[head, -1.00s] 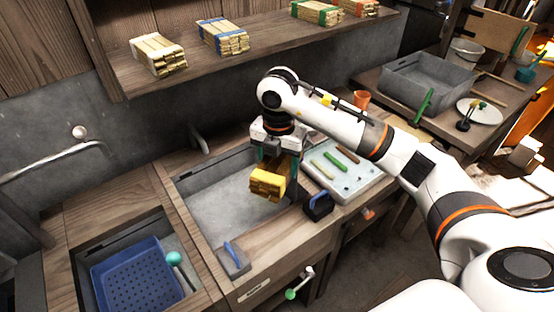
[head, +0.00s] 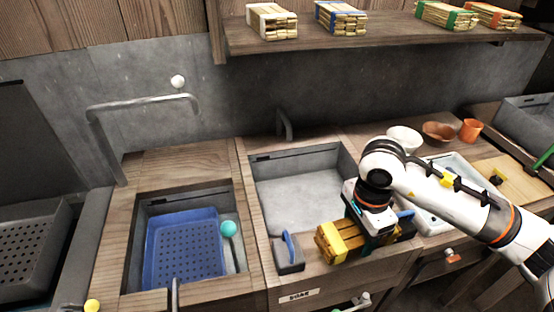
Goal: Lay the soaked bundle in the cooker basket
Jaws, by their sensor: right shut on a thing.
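A yellow bundle of sticks (head: 330,244) is held in my right gripper (head: 368,232), whose jaws are shut on it. The bundle is over the front right edge of the grey basin marked SOAK (head: 300,190). Its height above the counter is hard to tell, and the gripper hides its right part. A blue perforated basket (head: 183,245) sits in the sunken well at the left and looks empty. My left gripper is not in view.
A turquoise-ended tool (head: 228,229) stands beside the blue basket. A blue-handled grey block (head: 289,254) is on the basin's front edge. A tap (head: 145,103) reaches over the left counter. A dark perforated tray (head: 30,245) is far left. Banded bundles line the shelf (head: 385,38).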

